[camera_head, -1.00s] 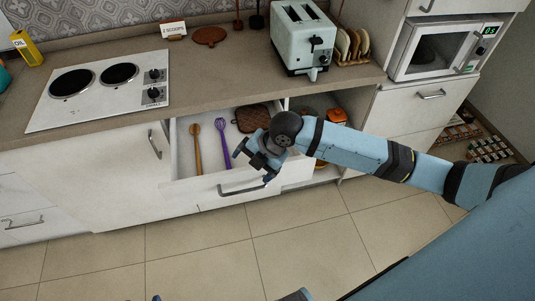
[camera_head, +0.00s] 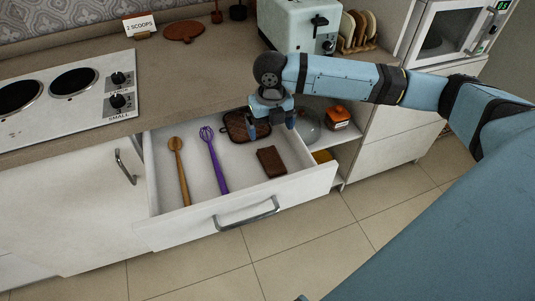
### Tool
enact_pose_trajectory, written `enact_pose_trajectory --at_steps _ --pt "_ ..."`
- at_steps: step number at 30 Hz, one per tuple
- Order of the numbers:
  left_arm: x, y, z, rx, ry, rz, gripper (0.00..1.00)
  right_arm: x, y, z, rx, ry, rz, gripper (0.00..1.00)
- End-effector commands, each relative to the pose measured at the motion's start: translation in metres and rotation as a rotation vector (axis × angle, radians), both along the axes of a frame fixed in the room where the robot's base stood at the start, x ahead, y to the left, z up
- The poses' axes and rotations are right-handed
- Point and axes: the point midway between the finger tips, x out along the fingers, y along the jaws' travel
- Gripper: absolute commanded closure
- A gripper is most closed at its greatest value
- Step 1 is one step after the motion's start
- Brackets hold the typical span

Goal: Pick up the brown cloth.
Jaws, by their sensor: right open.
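The brown cloth (camera_head: 271,161) is a small dark brown folded rectangle. It lies on the floor of the open white drawer (camera_head: 164,232), towards its right side. My right gripper (camera_head: 271,129) is open and empty, pointing down over the back right of the drawer. It is behind and above the cloth in the picture, apart from it. A dark brown quilted pad (camera_head: 236,125) lies behind, partly hidden by the gripper. My left gripper is not in view.
A wooden spoon (camera_head: 180,172) and a purple whisk (camera_head: 216,160) lie left of the cloth. The counter edge overhangs the drawer's back. An orange-lidded jar (camera_head: 337,118) and a glass lid stand on the open shelf at the right. A toaster (camera_head: 297,28) stands on the counter.

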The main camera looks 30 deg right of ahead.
Motion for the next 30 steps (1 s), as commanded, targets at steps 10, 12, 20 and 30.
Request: enact_pose_trajectory --at_steps 10,12,20,30 --pt "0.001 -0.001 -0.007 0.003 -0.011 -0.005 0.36 0.000 0.000 -0.058 0.001 0.000 0.000 0.04" --pt "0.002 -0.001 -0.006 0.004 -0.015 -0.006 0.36 0.000 0.000 -0.061 0.001 -0.001 0.000 0.04" --pt "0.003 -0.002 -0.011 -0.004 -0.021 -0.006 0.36 0.004 0.002 -0.087 0.000 0.001 -0.001 0.04" --pt "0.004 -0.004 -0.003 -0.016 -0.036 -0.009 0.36 0.006 0.001 -0.113 0.001 -0.002 0.001 0.04"
